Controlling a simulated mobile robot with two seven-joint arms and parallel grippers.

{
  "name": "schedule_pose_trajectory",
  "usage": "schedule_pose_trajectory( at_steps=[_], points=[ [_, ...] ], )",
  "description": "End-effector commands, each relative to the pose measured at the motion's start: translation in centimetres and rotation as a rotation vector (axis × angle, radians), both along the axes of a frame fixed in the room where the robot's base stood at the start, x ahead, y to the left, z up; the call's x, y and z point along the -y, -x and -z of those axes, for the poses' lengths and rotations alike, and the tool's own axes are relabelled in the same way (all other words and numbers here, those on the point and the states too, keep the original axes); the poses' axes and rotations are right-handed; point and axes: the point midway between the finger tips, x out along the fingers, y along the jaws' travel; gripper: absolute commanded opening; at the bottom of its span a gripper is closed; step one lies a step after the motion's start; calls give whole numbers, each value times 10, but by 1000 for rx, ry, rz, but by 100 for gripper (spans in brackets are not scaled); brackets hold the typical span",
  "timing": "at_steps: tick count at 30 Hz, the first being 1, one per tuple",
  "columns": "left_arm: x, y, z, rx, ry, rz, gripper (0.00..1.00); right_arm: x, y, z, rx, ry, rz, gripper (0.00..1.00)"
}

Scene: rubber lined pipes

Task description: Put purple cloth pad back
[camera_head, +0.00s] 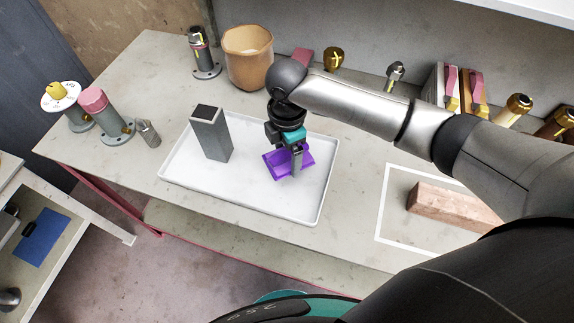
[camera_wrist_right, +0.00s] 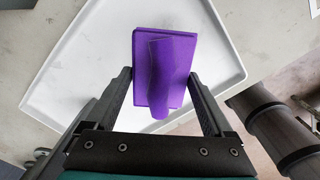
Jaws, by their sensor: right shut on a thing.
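The purple cloth pad (camera_head: 276,168) is a flat purple plate with a raised grip on top. It is at the white tray (camera_head: 245,190), right of the tray's middle. My right gripper (camera_head: 296,160) points down and is shut on the pad. In the right wrist view the pad (camera_wrist_right: 145,85) sits between the two dark fingers, over the pale tray (camera_wrist_right: 85,75). I cannot tell whether the pad's underside touches the tray. My left gripper is out of view.
A grey upright block (camera_head: 211,138) stands on the tray, left of the pad. A brick-coloured block (camera_head: 440,206) lies inside a white outline at right. An orange-brown pot (camera_head: 249,62) stands behind the tray. Pink-capped and yellow-capped fixtures (camera_head: 105,115) stand at left.

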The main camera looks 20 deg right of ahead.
Motion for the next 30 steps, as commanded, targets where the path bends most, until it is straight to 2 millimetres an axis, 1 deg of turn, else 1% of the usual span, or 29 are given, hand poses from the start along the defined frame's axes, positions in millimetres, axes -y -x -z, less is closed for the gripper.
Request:
schedule_pose_trajectory(
  at_steps=[1, 5, 12, 13, 20, 24, 25, 28, 30],
  points=[
    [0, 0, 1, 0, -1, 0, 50, 0, 0, 5, -1, 0, 0, 42],
    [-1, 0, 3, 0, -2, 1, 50, 0, 0, 12, 0, 0, -1, 42],
    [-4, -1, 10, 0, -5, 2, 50, 0, 0, 47, -1, 1, 1, 42],
    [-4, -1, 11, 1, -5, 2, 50, 0, 0, 49, -1, 1, 0, 42],
    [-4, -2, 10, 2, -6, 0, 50, 0, 0, 49, 1, 1, -1, 42],
    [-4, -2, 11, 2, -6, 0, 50, 0, 0, 52, 1, 1, 0, 42],
    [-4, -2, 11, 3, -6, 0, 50, 0, 0, 53, 1, 1, 0, 88],
    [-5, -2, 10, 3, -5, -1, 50, 0, 0, 52, 1, 1, 0, 99],
    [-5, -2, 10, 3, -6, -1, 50, 0, 0, 52, 1, 1, 0, 100]
  ],
)
